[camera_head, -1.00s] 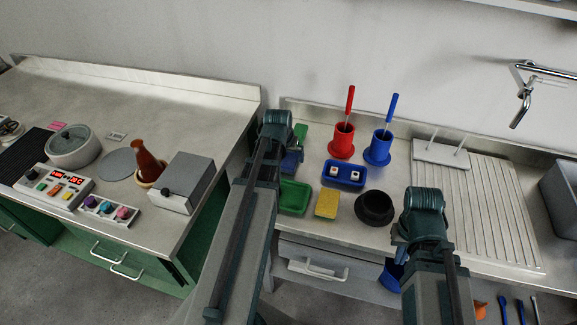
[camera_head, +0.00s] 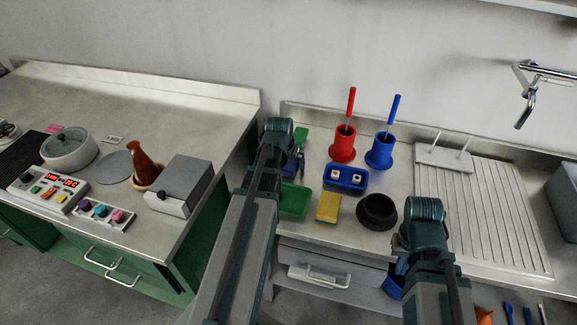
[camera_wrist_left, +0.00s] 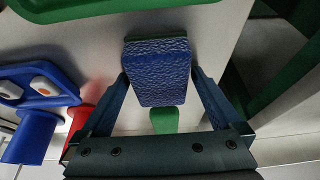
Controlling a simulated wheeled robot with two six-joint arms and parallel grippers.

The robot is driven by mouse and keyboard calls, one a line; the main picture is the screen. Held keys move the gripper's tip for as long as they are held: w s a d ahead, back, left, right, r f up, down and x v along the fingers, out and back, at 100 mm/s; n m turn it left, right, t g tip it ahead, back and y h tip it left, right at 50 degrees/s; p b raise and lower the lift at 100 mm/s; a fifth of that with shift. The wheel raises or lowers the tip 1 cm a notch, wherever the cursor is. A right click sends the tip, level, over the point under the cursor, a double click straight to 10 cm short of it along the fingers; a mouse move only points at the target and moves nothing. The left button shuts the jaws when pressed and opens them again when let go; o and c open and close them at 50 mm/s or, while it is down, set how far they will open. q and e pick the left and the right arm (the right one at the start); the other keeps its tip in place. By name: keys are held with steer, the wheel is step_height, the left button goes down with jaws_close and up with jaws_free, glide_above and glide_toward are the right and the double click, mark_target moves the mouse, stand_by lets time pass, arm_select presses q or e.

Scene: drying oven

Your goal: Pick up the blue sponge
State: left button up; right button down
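The blue sponge (camera_wrist_left: 160,75) shows large in the left wrist view, with a thin green layer along its far edge. The fingers of my left gripper (camera_wrist_left: 159,78) stand on either side of it, their tips close against its sides. I cannot tell whether they press on it. In the head view my left gripper (camera_head: 290,165) is at the left end of the sink counter, and my arm largely hides the sponge. My right gripper (camera_head: 402,265) is near the counter's front edge, right of the black bowl; its fingers are mostly hidden.
Close by are a green tray (camera_head: 294,204), a yellow sponge (camera_head: 327,211), a black bowl (camera_head: 377,214) and a blue tray (camera_head: 333,183) with two small white items. Red (camera_head: 342,147) and blue (camera_head: 379,153) holders stand behind. A ribbed drainboard (camera_head: 485,215) lies to the right.

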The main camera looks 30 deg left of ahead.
mark_target(289, 161)
arm_select(q)
steer(key=c, duration=1.2)
steer(key=shift+r, duration=0.1)
step_height(289, 161, up, 10)
steer(key=p, duration=1)
steer(key=shift+r+p, duration=0.15)
steer(key=shift+p, duration=0.15)
steer(key=o, duration=0.9)
steer(key=c, duration=0.6)
steer(key=shift+c, duration=0.2)
